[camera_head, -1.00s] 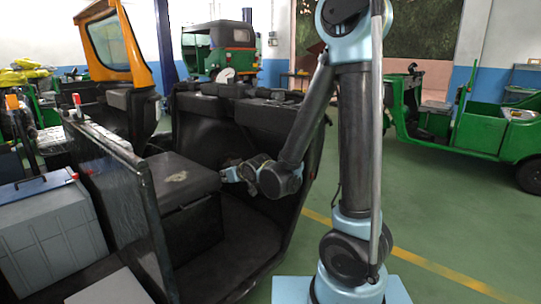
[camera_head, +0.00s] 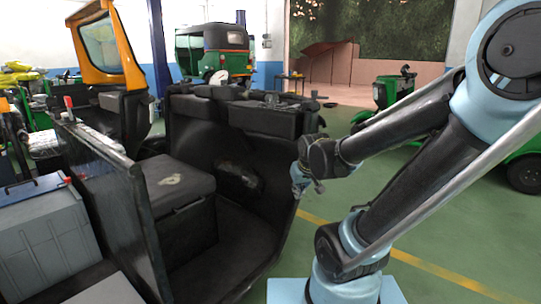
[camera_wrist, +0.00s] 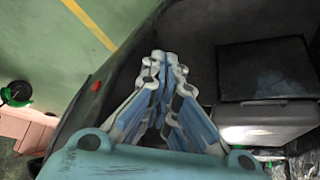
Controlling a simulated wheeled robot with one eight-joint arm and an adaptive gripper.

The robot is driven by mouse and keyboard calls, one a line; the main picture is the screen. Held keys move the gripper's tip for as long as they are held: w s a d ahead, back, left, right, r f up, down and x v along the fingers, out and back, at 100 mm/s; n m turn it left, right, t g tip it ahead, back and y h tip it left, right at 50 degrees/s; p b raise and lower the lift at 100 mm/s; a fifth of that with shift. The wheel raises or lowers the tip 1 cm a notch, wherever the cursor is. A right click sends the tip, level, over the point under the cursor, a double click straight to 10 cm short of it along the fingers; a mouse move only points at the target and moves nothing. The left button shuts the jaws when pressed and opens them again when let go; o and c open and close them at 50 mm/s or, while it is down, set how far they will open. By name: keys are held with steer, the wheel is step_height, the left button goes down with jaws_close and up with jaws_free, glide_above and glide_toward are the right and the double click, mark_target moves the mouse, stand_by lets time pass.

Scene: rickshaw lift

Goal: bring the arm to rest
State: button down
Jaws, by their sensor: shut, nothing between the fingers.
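My arm (camera_head: 420,190) rises from its base at the lower right of the head view and leans right, with the forearm bent back to the left.
The dark rickshaw body (camera_head: 205,250) with a seat box (camera_head: 175,185) fills the centre left. A grey case (camera_head: 45,235) sits at the lower left. A green vehicle (camera_head: 392,88) stands behind my arm. Green floor (camera_head: 440,258) is open at the lower right.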

steer(key=s+d+f+m+g, duration=0.1)
steer(key=s+d+g, duration=0.1)
steer(key=s+d, duration=0.2)
steer(key=s+d+f+m+g+h, duration=0.1)
steer(key=s+d, duration=0.4)
steer(key=s, duration=0.6)
steer(key=shift+s+f+m+g, duration=0.15)
steer(key=shift+f+m+g, duration=0.25)
steer(key=shift+m, duration=0.1)
